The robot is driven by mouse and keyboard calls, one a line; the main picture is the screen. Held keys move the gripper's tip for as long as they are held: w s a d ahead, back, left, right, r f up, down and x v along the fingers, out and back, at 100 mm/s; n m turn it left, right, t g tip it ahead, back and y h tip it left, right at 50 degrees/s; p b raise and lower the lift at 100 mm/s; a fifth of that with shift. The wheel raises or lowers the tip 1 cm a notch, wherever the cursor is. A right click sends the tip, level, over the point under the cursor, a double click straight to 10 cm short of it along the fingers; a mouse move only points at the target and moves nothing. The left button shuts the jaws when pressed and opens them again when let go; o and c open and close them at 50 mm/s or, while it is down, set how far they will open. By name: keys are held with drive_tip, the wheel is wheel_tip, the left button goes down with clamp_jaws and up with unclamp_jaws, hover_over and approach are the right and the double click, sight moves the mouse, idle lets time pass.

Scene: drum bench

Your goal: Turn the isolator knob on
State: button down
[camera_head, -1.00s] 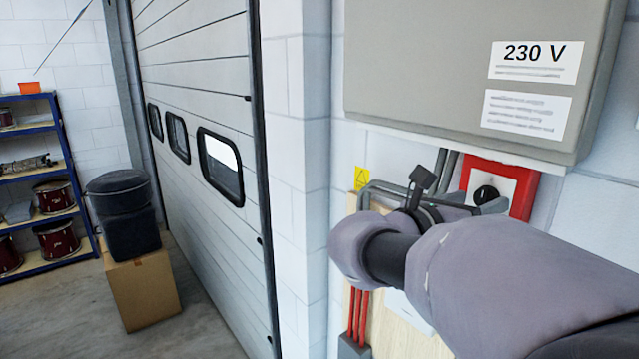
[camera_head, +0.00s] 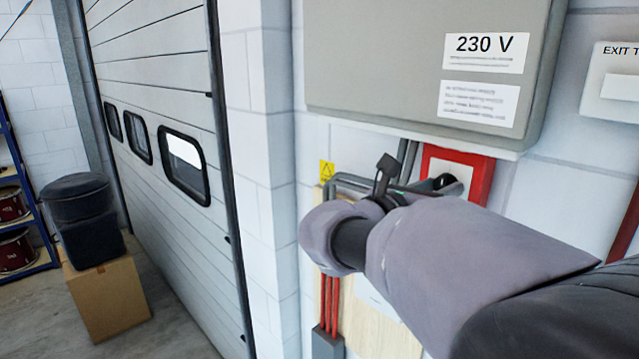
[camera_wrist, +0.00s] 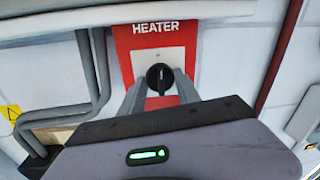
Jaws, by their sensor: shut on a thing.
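The isolator knob is a round black knob (camera_wrist: 160,78) with an upright grip bar. It sits on a white plate in a red panel marked HEATER (camera_wrist: 186,30) in the wrist view. In the head view the knob (camera_head: 446,182) is partly hidden by my gripper and arm, below the grey 230 V box. My gripper (camera_wrist: 159,92) has one grey finger on each side of the knob and is shut on it. Any on or off marks are too small to read.
The grey 230 V box (camera_head: 400,60) juts out just above the panel. Grey conduits (camera_head: 350,181) and a yellow warning label (camera_head: 327,172) are to the left. A white EXIT box (camera_head: 608,90) is at the right. Shutter door and cardboard box (camera_head: 108,295) stand farther left.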

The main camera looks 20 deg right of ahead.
drive_tip(key=shift+s+r+m+t+y+b, duration=0.1)
drive_tip(key=shift+m+t+y+b, duration=0.25)
drive_tip(key=shift+m+b, duration=3.7)
drive_tip(key=shift+r+m+t+y+b, duration=0.1)
drive_tip(key=shift+m+t+y+b, duration=0.2)
drive_tip(key=shift+m+b, duration=3.75)
drive_tip(key=c, duration=0.9)
unclamp_jaws()
